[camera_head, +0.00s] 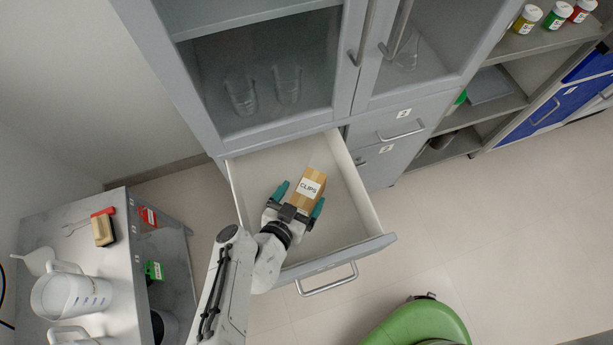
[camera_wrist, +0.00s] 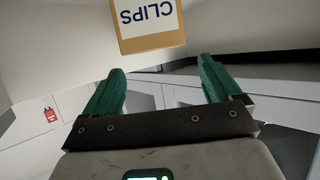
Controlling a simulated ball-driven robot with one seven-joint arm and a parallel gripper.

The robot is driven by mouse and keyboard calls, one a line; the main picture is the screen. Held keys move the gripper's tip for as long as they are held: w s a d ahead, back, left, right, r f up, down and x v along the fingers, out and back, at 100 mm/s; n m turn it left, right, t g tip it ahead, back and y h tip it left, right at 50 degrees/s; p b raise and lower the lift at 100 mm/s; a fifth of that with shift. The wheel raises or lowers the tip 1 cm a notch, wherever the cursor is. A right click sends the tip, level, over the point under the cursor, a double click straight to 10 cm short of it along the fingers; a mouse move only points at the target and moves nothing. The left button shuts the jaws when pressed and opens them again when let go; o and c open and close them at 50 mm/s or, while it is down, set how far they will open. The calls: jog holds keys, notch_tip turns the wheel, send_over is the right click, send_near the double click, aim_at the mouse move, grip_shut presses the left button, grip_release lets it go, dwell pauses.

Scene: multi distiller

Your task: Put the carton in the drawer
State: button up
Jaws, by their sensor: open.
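The carton (camera_head: 309,188) is a small brown box with a white "CLIPS" label. In the head view it shows within the outline of the pulled-out drawer (camera_head: 345,215), tilted. In the wrist view the carton (camera_wrist: 148,22) is beyond the fingertips, at the top of the picture. My gripper (camera_head: 300,200) is over the drawer, its teal fingers apart. In the wrist view the fingers (camera_wrist: 160,85) are open with nothing between them. I cannot tell whether the carton touches the drawer floor.
The drawer belongs to a grey cabinet with glass doors (camera_head: 270,85) behind it. A side table (camera_head: 95,230) with jugs stands at the left. A green rounded object (camera_head: 420,325) is at the bottom. The floor (camera_head: 480,220) at the right is clear.

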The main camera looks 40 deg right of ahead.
jog(key=shift+v, duration=1.35)
